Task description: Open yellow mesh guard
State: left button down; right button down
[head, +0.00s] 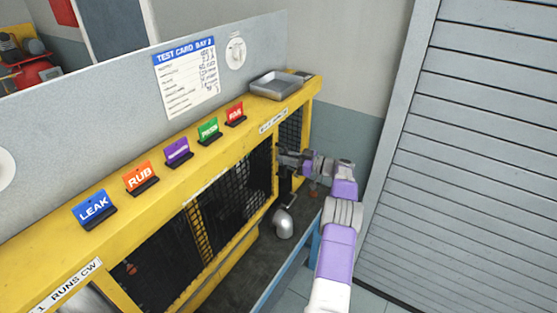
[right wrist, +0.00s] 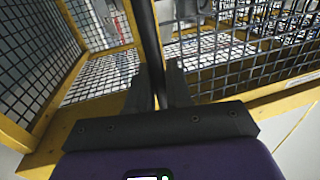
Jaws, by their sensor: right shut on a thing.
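The yellow mesh guard (head: 248,190) is dark wire mesh in a yellow frame along the front of the yellow bench. My right gripper (head: 284,160) is at its right-hand end, near the bench corner. In the right wrist view, my right gripper (right wrist: 159,78) is shut on a dark upright bar (right wrist: 149,35), which looks like the guard's handle. Mesh panels show on both sides of it, with a yellow frame rail (right wrist: 275,100) to the right. I cannot tell whether the guard stands ajar. My left gripper is not in view.
A metal tray (head: 277,85) sits on the bench top. Colored cards, including LEAK (head: 94,207) and RUB (head: 140,178), stand along the ledge. A rounded grey metal part (head: 284,224) is below my gripper. A slatted grey shutter (head: 470,150) stands to the right.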

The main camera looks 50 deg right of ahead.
jog(key=shift+r, duration=0.1)
jog(key=c, duration=1.2)
grip_release()
jog(key=shift+c, duration=0.2)
jog(key=v, duration=0.7)
jog(key=shift+s+b, duration=0.25)
jog(key=shift+b, duration=0.15)
jog(key=shift+o, duration=0.2)
jog(key=shift+d, duration=0.15)
